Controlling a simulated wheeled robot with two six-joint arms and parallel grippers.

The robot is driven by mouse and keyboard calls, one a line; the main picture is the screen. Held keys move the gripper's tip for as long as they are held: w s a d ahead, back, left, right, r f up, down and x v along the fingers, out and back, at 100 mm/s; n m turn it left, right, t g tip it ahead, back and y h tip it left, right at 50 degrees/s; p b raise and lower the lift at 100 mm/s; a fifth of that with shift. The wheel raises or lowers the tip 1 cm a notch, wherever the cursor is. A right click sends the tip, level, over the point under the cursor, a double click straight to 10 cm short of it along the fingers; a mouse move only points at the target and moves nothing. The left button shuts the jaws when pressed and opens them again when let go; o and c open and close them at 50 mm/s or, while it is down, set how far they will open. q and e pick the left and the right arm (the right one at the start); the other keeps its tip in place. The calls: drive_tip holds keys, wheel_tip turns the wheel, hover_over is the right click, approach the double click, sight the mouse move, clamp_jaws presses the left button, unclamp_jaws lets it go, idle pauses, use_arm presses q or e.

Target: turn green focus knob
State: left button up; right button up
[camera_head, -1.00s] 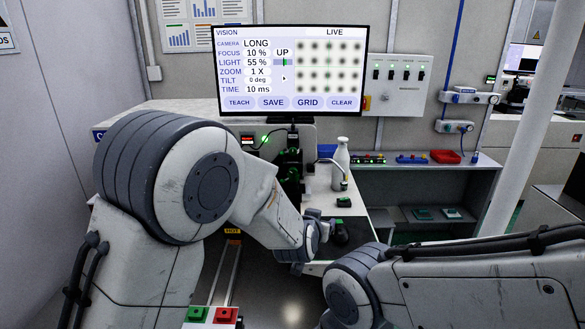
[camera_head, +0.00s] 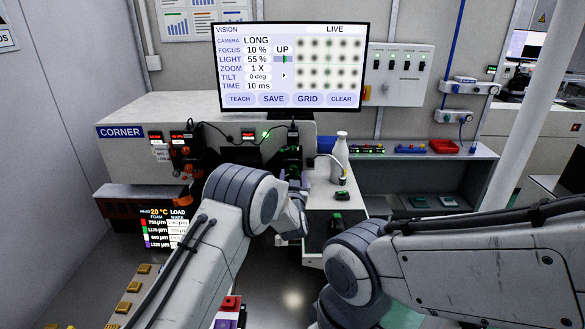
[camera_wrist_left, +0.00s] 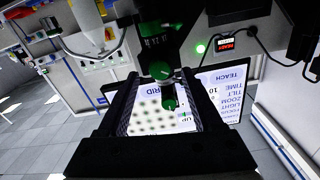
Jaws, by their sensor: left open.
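A dark camera stand with green parts (camera_head: 293,152) rises below the monitor, partly hidden by my left arm. In the left wrist view a round green knob (camera_wrist_left: 161,70) sits on a black lens body (camera_wrist_left: 157,38), with a smaller green-tipped part (camera_wrist_left: 169,102) beside it. My left gripper (camera_wrist_left: 160,76) is open, its two fingers on either side of the green knob. Contact cannot be told. In the head view my left gripper (camera_head: 291,180) is small and dark against the stand. My right arm shows, but its gripper is out of sight.
The monitor (camera_head: 290,65) shows FOCUS 10 % and blurred dots. A white bottle (camera_head: 340,158) and a small black-and-green part (camera_head: 342,195) stand on the white bench to the right. A CORNER cabinet (camera_head: 150,115) stands left. A red tray (camera_head: 443,147) lies on the right shelf.

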sight(293, 168)
use_arm(q)
drive_tip(key=shift+w+p, duration=0.35)
drive_tip(key=shift+w, duration=0.9)
clamp_jaws()
drive_tip(key=shift+f+b, duration=0.2)
drive_tip(key=shift+b, duration=0.5)
drive_tip(key=n+b, duration=0.3)
drive_tip(key=b, duration=0.3)
drive_tip(key=n+b, duration=0.3)
drive_tip(key=b, duration=0.2)
drive_tip(key=shift+f+n+b, duration=0.2)
drive_tip(key=shift+n+b, duration=0.2)
drive_tip(key=n+b, duration=0.6)
drive_tip(key=b, duration=0.3)
drive_tip(key=shift+r+n, duration=0.15)
drive_tip(key=shift+n, duration=0.25)
drive_tip(key=shift+r+n+b, duration=0.2)
drive_tip(key=shift+n+b, duration=0.9)
drive_tip(key=shift+b, duration=0.1)
